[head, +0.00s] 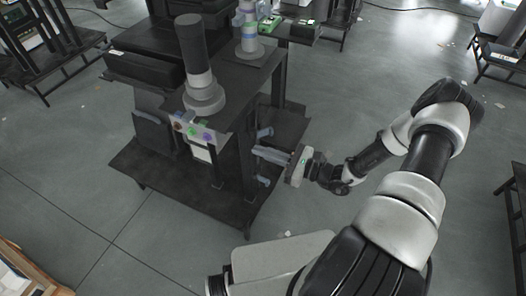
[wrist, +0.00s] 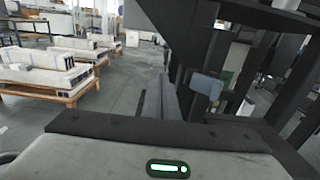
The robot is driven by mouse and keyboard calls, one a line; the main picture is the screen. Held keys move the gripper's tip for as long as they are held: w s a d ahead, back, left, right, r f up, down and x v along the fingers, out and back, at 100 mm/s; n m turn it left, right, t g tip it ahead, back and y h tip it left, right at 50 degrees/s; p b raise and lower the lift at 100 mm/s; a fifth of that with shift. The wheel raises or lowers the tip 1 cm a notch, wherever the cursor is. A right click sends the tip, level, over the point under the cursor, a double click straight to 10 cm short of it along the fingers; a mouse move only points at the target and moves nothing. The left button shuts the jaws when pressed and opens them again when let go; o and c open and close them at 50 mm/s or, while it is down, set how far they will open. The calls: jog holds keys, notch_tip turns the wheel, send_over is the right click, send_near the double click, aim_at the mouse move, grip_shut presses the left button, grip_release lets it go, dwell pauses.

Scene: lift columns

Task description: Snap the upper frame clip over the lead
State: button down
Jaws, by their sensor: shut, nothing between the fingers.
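A dark frame stands on a black base in the head view. On its right side a small blue-grey piece (head: 265,132), likely the upper frame clip, sits above a similar lower piece (head: 263,181). My gripper (head: 260,152) is shut and empty, pointing left between the two pieces, close to the frame's side. In the wrist view my gripper's fingers (wrist: 162,92) are together, with a blue-grey block (wrist: 206,85) on a dark post to their right. I cannot tell which piece this block is, or whether it is open or closed. I cannot make out the lead.
The frame's black base (head: 180,190) spreads out below. A grey and black column (head: 196,65) rises from its top, above a panel of coloured buttons (head: 193,130). Dark posts crowd the wrist view's right. The floor (wrist: 120,85) is open to the left, with pallets (wrist: 60,75) beyond.

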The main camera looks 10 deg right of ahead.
jog(key=shift+v, duration=2.2)
jog(key=shift+w, duration=0.1)
jog(key=b, duration=0.4)
send_near(272, 133)
jog(key=shift+x, duration=2.55)
jog(key=shift+w+f, duration=0.1)
jog(key=shift+a, duration=0.1)
jog(key=shift+x, duration=0.75)
jog(key=v, duration=0.7)
